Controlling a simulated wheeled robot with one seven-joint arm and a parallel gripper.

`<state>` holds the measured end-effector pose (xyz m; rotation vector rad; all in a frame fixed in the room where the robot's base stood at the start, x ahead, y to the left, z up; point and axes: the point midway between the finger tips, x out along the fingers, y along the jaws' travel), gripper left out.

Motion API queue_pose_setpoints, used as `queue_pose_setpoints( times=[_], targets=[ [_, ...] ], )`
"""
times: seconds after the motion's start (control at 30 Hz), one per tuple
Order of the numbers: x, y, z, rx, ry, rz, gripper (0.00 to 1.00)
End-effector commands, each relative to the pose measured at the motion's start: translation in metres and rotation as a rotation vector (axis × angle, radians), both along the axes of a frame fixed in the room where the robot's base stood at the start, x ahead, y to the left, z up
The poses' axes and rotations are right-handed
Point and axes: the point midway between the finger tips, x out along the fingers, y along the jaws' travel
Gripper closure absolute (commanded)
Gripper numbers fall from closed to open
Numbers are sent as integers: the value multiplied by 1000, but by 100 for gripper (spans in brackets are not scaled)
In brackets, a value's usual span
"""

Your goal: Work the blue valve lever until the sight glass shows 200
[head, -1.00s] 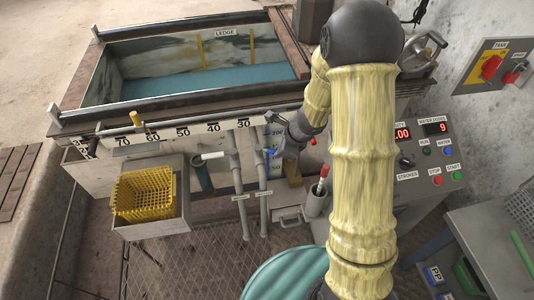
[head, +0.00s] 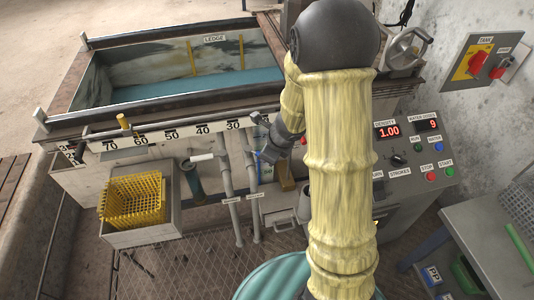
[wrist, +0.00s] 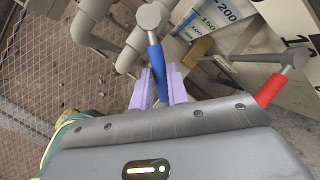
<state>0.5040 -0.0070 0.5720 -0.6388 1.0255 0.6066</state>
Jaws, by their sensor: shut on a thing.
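The blue valve lever (wrist: 157,72) has a grey metal hub and stands between the two lavender fingers of my gripper (wrist: 160,88) in the wrist view. The fingers are shut on it. In the head view my gripper (head: 270,154) is low at the front of the tank, beside the pipes, and hides most of the lever.
A red lever (wrist: 270,90) is to the right of my gripper in the wrist view. Grey pipes (head: 228,180) run just left of it. A yellow basket (head: 132,200) sits at the left. The control panel (head: 410,150) is at right, showing 1.00 and 9.

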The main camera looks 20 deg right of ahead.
Motion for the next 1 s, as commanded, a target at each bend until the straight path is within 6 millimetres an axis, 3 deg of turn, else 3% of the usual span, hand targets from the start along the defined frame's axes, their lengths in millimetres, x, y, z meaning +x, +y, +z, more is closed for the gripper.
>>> queue_pose_setpoints(
  times=[0.1, 0.13, 0.2, 0.23, 0.63, 1.0],
  targets=[
    [1, 1, 1, 1, -3, 1, 100],
    [1, 1, 1, 1, -3, 1, 78],
    [1, 1, 1, 2, -2, 1, 64],
    [1, 1, 1, 1, -1, 1, 62],
    [-2, 0, 8, 1, -2, 2, 62],
    [-24, -10, 64, 0, -3, 1, 62]
  ],
)
